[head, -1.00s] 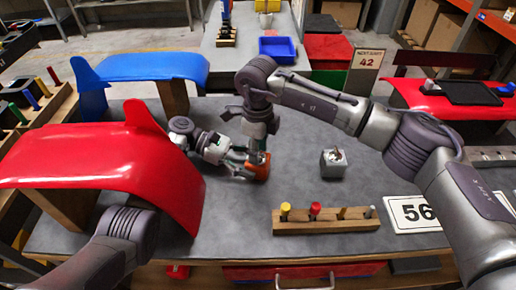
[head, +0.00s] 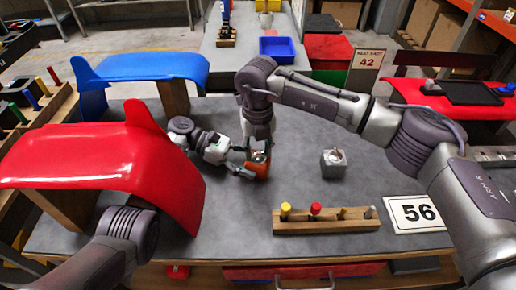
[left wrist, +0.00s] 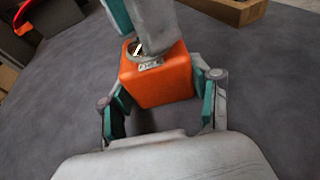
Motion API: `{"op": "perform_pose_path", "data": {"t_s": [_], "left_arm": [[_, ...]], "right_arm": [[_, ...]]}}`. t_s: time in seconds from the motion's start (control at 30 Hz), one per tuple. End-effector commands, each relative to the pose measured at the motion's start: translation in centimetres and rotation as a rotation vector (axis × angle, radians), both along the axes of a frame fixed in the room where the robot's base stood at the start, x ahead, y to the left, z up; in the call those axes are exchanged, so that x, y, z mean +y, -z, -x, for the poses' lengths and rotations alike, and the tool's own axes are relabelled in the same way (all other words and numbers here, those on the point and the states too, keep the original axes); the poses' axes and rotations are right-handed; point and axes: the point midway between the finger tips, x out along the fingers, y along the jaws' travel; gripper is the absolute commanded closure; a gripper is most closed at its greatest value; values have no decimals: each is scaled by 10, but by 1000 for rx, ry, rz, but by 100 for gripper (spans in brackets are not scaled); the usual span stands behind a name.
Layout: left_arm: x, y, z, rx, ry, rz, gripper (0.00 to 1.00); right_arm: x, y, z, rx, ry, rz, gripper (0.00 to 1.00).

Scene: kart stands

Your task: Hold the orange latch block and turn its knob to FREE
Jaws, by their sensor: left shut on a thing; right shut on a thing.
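The orange latch block (head: 257,170) sits on the grey bench top, just left of the bench's middle. My left gripper (head: 247,163) comes from the left and is shut on the block, one finger on each side, as the left wrist view shows around the block (left wrist: 160,88). My right gripper (head: 258,146) points down from above and is shut on the knob on the block's top. In the left wrist view the dark round knob base (left wrist: 131,50) and a small pale label (left wrist: 150,65) show. The right fingers hide most of the knob, and its setting cannot be read.
A grey block with a knob (head: 333,163) stands to the right. A wooden rack (head: 325,226) with several coloured pegs lies in front, beside a "56" card (head: 414,212). A red kart panel (head: 110,165) is close on the left; a blue one (head: 150,68) stands behind it.

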Motion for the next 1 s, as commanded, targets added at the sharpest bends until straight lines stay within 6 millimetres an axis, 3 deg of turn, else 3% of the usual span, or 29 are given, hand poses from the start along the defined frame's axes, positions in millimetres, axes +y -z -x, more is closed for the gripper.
{"op": "perform_pose_path", "data": {"t_s": [0.5, 1.0], "left_arm": [[-1, 1, 1, 3, 4, 0, 57], [-1, 1, 2, 2, 6, 0, 57]], "right_arm": [[0, -1, -2, -5, 384, -5, 94], [0, -1, -2, -6, 482, -6, 94]]}}
